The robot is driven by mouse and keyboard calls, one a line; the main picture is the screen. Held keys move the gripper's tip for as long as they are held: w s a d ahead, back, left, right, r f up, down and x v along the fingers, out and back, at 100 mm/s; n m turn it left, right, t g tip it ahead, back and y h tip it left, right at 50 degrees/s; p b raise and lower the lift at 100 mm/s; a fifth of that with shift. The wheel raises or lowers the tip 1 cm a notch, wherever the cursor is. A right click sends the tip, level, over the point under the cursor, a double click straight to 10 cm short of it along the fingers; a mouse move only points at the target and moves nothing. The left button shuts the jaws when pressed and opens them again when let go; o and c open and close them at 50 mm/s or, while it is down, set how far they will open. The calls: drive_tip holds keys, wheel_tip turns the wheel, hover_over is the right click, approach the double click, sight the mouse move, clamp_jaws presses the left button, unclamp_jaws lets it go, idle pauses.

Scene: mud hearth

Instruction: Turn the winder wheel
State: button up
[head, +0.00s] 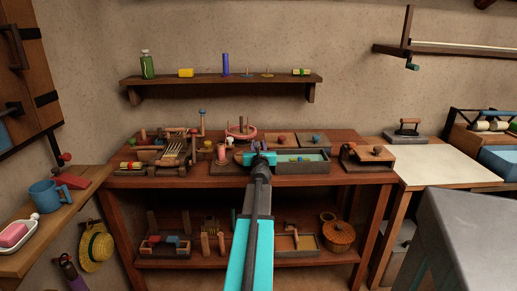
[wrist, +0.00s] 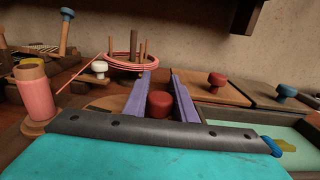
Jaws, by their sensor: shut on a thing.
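My gripper (head: 262,156) reaches over the middle of the workbench. In the wrist view its two purple fingers (wrist: 160,98) are closed on a dark red knob (wrist: 160,105) between them. A flat wooden disc (wrist: 108,102), likely the winder wheel, shows partly at the knob's left; my gripper hides the rest. A pink thread coil (wrist: 128,63) lies around several upright wooden pegs behind. It also shows in the head view (head: 240,132). A thread runs from it towards a pink spool (wrist: 35,95) at the left, which also shows in the head view (head: 221,153).
A white knob (wrist: 99,68) stands left of the coil. Lidded boxes with a red knob (wrist: 216,80) and a blue knob (wrist: 287,90) are close on the right. Wooden devices crowd the bench's left (head: 165,150). A shelf (head: 220,80) hangs above.

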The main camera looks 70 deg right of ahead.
drive_tip(key=shift+s+d+n+t+y+b, duration=0.2)
drive_tip(key=shift+d+n+t+y+b, duration=0.15)
drive_tip(key=shift+n+t+b, duration=0.25)
drive_tip(key=shift+w+d+n+t+y+b, duration=0.2)
drive_tip(key=shift+n+t+y+b, duration=0.2)
drive_tip(key=shift+t+b, duration=0.35)
drive_tip(key=shift+w+n+t+y+b, duration=0.3)
drive_tip(key=shift+n+t+y, duration=0.25)
drive_tip(key=shift+t, duration=0.2)
drive_tip(key=shift+w+n+t+y+b, duration=0.25)
drive_tip(key=shift+n+t+y, duration=0.15)
drive_tip(key=shift+n+t, duration=0.25)
drive_tip(key=shift+w, duration=0.1)
drive_tip(key=o, duration=1)
drive_tip(key=shift+o, duration=0.2)
drive_tip(key=shift+w, duration=0.1)
drive_tip(key=shift+a, duration=0.2)
